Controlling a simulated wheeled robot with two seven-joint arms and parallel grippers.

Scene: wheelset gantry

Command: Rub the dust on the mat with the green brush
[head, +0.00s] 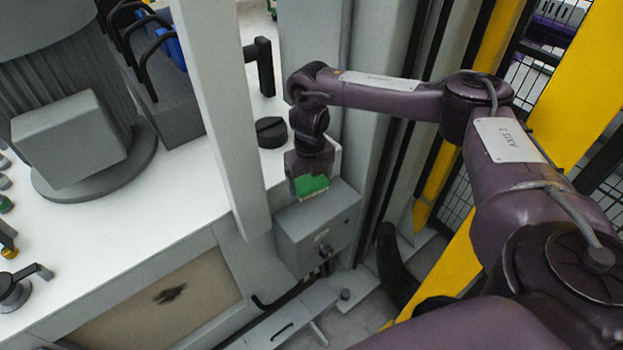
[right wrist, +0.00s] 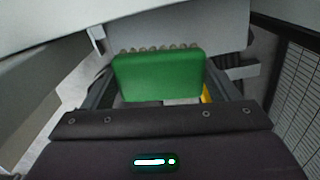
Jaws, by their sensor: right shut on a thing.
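The green brush (head: 312,186) is in my right gripper (head: 308,176), which is shut on it. In the right wrist view the green block of the brush (right wrist: 160,78) sits between the fingers, with a row of pale bristles along its far edge. The gripper hangs above a grey box, to the right of the white post. I see no clear mat. A tan panel (head: 205,283) with a dark smudge (head: 170,293) shows at lower left, well away from the brush; I cannot tell whether this is the mat with dust. My left gripper is out of view.
The white post (head: 222,110) stands between the brush and the white machine top (head: 110,245). The grey box (head: 318,228) is just below the brush. A black knob (head: 271,131) and handle (head: 262,66) are near my arm. Yellow posts and mesh fencing stand at right.

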